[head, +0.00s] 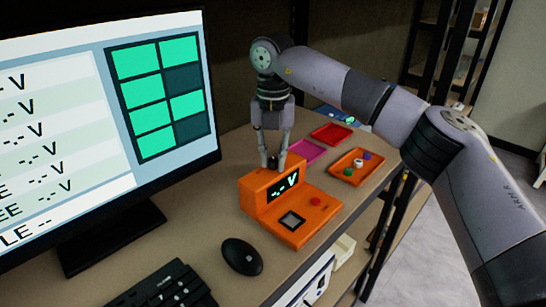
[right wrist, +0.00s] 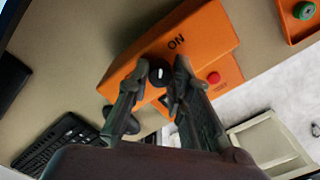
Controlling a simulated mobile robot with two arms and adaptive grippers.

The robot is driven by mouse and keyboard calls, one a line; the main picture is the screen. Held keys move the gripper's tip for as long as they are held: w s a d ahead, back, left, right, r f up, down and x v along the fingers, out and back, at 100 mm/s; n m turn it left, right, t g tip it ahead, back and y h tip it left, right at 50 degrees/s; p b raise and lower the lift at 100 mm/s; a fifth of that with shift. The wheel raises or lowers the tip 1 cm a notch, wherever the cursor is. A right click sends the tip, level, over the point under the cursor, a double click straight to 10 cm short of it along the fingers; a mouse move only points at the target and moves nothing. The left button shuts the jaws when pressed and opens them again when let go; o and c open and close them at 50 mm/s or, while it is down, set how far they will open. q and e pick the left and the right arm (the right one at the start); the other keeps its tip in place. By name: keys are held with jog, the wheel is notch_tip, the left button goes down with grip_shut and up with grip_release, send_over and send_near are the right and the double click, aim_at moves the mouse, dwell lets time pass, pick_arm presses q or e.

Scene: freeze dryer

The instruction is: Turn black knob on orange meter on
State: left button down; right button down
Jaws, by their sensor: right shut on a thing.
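The orange meter (head: 310,212) stands on the table in the middle of the head view. Its display (head: 284,188) shows dashes and a V; a red button (head: 316,201) and a dark square pad (head: 292,220) sit on its lower part. The black knob (right wrist: 160,73) is on the meter's top, with a white mark, beside the word ON in the right wrist view. My right gripper (head: 272,162) points down from above the meter, its two fingers closed on either side of the knob. My left gripper is not in view.
A large monitor (head: 168,172) stands left of the meter. A black mouse (head: 241,256) and keyboard (head: 165,290) lie in front. Behind are a magenta tray (head: 302,158), a red tray (head: 331,134) and an orange tray (head: 345,172) with small coloured items.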

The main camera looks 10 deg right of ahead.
aim_at(273, 159)
jog(key=shift+r, duration=0.1)
dwell(0.3)
jog(key=c, duration=1.4)
grip_release()
notch_tip(273, 159, up, 12)
jog(key=shift+f, duration=0.1)
